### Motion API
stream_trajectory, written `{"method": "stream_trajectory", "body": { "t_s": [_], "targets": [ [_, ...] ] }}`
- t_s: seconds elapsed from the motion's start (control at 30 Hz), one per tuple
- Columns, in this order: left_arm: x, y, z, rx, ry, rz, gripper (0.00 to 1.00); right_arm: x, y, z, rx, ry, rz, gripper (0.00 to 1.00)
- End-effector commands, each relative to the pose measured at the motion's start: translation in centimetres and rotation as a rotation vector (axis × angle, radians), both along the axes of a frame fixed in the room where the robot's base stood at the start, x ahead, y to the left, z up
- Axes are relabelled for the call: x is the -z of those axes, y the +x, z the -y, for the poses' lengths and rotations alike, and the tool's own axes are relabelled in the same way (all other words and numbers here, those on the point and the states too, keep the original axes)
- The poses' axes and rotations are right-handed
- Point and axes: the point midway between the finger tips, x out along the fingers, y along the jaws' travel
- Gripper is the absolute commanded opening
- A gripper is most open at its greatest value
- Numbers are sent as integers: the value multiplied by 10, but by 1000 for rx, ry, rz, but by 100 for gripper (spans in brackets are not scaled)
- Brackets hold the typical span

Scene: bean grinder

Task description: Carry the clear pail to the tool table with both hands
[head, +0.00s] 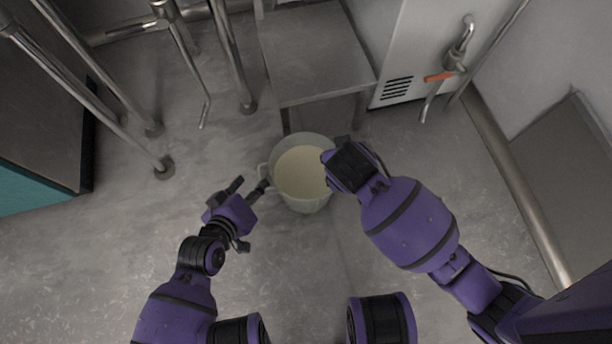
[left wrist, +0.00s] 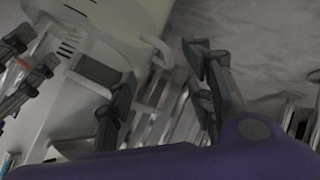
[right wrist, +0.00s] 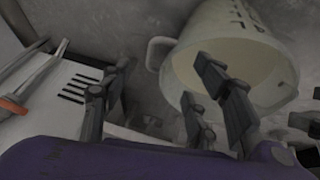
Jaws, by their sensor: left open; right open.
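The clear pail (head: 300,203) stands upright on the floor with pale cream contents, or a pale inside, showing. My left gripper (head: 249,190) is open beside the pail's left handle (head: 263,170). In the left wrist view, that handle (left wrist: 155,48) shows near the gap between the open fingertips (left wrist: 160,68). My right wrist is over the pail's right rim and hides the right fingers in the head view. In the right wrist view, the right gripper (right wrist: 165,68) is open, with the other handle (right wrist: 153,52) showing between its fingertips. I cannot tell whether either gripper touches a handle.
A low steel table (head: 312,50) stands just behind the pail; I cannot tell if it is the tool table. A white cabinet with an orange-handled tap (head: 440,76) is at the back right. Metal pipes (head: 232,60) rise at the left. The front floor is clear.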

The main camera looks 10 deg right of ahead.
Motion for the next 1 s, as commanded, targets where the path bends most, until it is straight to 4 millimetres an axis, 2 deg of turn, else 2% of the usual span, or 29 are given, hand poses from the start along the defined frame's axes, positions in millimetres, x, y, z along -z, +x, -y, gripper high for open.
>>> {"method": "stream_trajectory", "body": {
  "t_s": [0.3,0.5,0.7,0.97,1.0],
  "targets": [
    [23,29,15,1,0,1,48,55,24,11,0,-2,-1,55],
    [34,42,22,1,0,1,48,80,35,15,-1,-1,0,55],
    [38,47,25,1,0,1,48,90,39,17,0,0,0,55],
    [38,47,25,1,0,1,48,91,39,17,0,0,1,55],
    [38,47,25,1,0,1,45,91,39,17,0,0,1,52]
  ]
}}
